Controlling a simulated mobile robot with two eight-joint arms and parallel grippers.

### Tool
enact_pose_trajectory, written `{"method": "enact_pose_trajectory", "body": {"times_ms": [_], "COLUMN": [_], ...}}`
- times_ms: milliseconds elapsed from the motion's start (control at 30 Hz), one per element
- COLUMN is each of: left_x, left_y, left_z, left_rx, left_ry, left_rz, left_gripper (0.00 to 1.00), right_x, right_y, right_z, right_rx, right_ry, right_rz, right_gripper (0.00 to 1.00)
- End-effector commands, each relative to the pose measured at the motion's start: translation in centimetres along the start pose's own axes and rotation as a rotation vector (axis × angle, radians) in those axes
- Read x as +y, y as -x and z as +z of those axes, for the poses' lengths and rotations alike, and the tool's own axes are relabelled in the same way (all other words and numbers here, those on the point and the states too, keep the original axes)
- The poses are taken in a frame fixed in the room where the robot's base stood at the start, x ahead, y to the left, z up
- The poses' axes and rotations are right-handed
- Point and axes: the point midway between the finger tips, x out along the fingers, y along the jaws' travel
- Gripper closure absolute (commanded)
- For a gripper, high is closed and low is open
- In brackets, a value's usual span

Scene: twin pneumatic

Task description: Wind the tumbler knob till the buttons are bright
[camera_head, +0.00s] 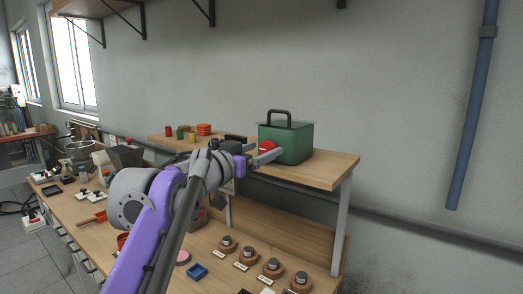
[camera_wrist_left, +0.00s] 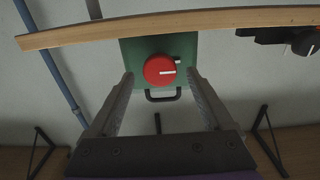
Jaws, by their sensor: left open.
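A green box (camera_head: 297,143) with a dark top handle stands on the raised wooden shelf. Its red knob (camera_head: 267,147) faces my left arm. In the left wrist view, which is upside down, the red knob (camera_wrist_left: 159,69) is round with a white line pointing right, and a small dark block with a light tip sits at its edge. My left gripper (camera_head: 267,157) is open in front of the box. In the wrist view its fingers lie on either side of the knob, with gaps; I cannot tell the depth. I see no lit buttons. My right gripper is not in view.
The wooden shelf (camera_head: 328,172) also holds a black device (camera_head: 235,138), an orange stack (camera_head: 204,129) and small coloured cans. The shelf right of the green box is clear.

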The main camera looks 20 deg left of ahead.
Motion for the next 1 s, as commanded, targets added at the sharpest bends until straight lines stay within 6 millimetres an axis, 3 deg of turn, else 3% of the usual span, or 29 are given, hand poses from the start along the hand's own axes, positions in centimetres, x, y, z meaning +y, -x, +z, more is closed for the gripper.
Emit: {"method": "enact_pose_trajectory", "body": {"times_ms": [367,833,1000], "left_x": [-0.02,-0.01,0.0], "left_y": [-0.64,-0.61,-0.61], "left_z": [0.02,0.03,0.0], "left_rx": [0.0,0.0,0.0], "left_ry": [-0.001,-0.001,-0.009], "left_rz": [-0.001,-0.001,0.0], "left_gripper": [0.16,1.0,1.0], "right_x": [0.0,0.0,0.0], "right_y": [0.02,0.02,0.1], "right_z": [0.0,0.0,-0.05], "right_rx": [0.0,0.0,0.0], "right_ry": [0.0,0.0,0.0], "right_rz": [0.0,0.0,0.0], "right_gripper": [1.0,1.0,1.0]}}
